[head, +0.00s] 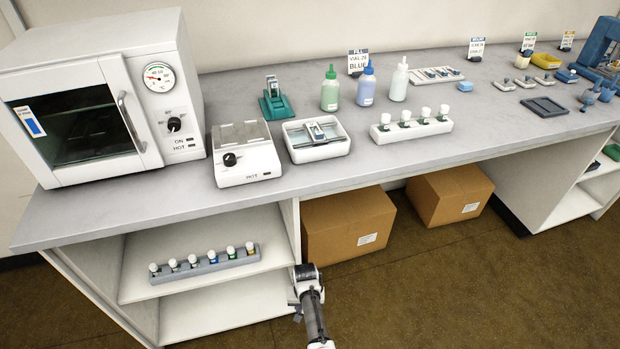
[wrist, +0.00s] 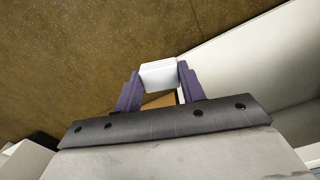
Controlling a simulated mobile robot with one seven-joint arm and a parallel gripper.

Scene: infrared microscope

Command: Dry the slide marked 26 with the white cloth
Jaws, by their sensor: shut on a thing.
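My gripper (wrist: 160,74) has its two purple fingers shut on a small white block-like thing (wrist: 158,77). I cannot tell for sure whether it is the white cloth. In the head view my arm is low, in front of the shelf and below the counter edge; its fingertips are not clear there. One slide (head: 316,132) lies tilted in a white tray (head: 320,152) on the counter. Another slide-like piece (head: 272,83) stands in a green holder (head: 275,106). No number is readable on either, so I cannot tell which is marked 26.
The counter (head: 400,170) holds an oven (head: 165,100), a hot plate (head: 243,150), several bottles (head: 367,85) and a white vial rack (head: 411,131). Below are a shelf with a grey vial rack (head: 205,263) and two cardboard boxes (head: 349,226). The front counter strip is clear.

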